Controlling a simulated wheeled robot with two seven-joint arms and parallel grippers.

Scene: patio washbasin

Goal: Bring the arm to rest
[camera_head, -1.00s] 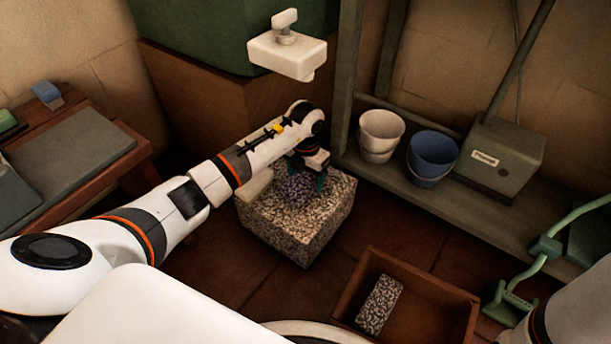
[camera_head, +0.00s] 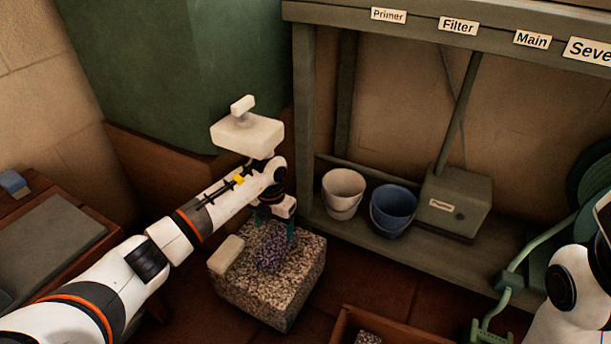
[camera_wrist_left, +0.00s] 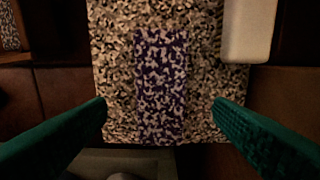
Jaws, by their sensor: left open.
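My left gripper (camera_head: 277,224) is open just above a purple-and-white speckled block (camera_head: 271,253). The block lies on a pale speckled stone pedestal (camera_head: 300,285). In the left wrist view the green fingers (camera_wrist_left: 160,104) are spread wide on either side of the block (camera_wrist_left: 160,75), with clear space between each finger and it. Nothing is held. My right arm shows at the right edge of the head view, but its gripper is outside the frame.
A cream block (camera_head: 227,254) sits on the pedestal's left corner. A white fixture (camera_head: 247,135) is close behind my left wrist. A white bucket (camera_head: 343,190), a blue bucket (camera_head: 393,210) and a green box (camera_head: 455,200) stand on a shelf. A wooden crate (camera_head: 345,325) is in front.

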